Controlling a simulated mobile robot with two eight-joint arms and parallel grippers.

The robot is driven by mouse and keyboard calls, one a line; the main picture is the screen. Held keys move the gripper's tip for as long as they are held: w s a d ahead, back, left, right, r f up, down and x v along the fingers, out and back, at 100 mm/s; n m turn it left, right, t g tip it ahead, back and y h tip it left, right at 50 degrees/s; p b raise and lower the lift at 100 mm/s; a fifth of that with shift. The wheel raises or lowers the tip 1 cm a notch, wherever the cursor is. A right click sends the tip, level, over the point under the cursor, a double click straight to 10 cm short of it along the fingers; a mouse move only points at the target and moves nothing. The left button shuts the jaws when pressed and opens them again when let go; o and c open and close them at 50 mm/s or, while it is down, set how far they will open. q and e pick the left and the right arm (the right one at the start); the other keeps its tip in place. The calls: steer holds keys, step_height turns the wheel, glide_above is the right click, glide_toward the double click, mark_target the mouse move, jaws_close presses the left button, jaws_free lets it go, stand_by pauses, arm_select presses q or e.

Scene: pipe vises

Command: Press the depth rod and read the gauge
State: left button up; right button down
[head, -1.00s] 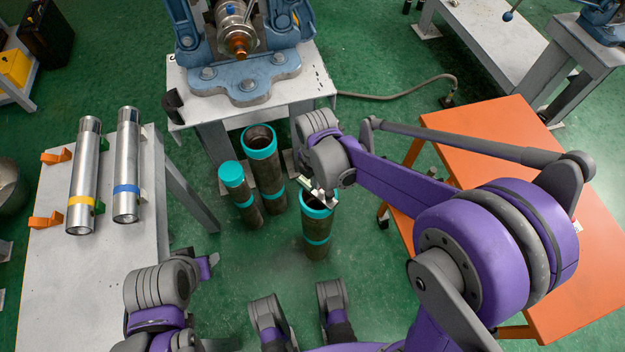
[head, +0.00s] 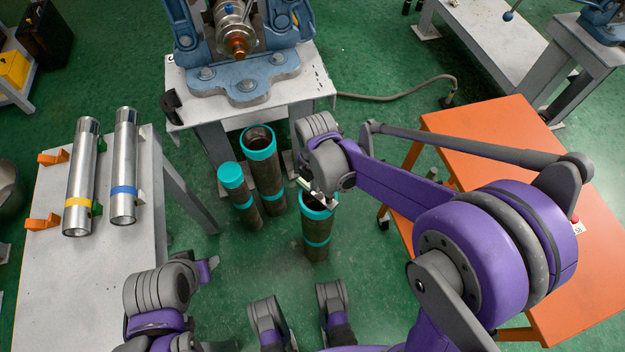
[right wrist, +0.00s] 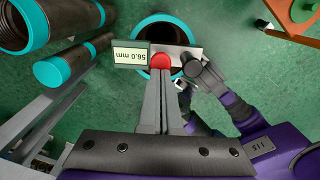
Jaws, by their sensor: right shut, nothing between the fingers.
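A small depth gauge (right wrist: 132,54) lies across the mouth of an upright dark pipe with teal bands (head: 317,237). Its display reads 56.0 mm, upside down in the right wrist view. The round red top of the depth rod (right wrist: 160,61) sits beside the display, over the pipe mouth. My right gripper (right wrist: 162,73) is shut and empty, its fingertips right at the red top; whether they touch it I cannot tell. In the head view the right gripper (head: 321,197) is over the pipe and partly hidden by its wrist.
Two more teal-banded pipes (head: 263,172) (head: 238,195) stand close to the left. A grey bench (head: 60,285) at left holds two silver cylinders (head: 81,180) (head: 124,170). A blue vise (head: 245,85) stands on a table behind. An orange table (head: 475,125) is at right.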

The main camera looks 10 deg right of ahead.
arm_select(q)
step_height(320, 180, up, 7)
steer(key=p, duration=0.6)
steer(key=shift+r, duration=0.2)
arm_select(e)
step_height(320, 180, up, 10)
steer(key=shift+f, duration=0.15)
arm_select(q)
step_height(320, 180, up, 10)
steer(key=w+p, duration=0.2)
steer(key=p, duration=0.7)
steer(key=shift+f+t, duration=0.2)
steer(key=shift+t, duration=0.2)
arm_select(e)
steer(key=s+d+r+m+t, duration=0.2)
steer(key=s+r+m, duration=0.5)
steer(key=m, duration=0.5)
steer(key=s+d+r+m+t, duration=0.3)
steer(key=s+r+m, duration=0.4)
steer(key=m, duration=0.5)
steer(key=shift+d+r, duration=0.15)
steer(key=shift+d, duration=0.65)
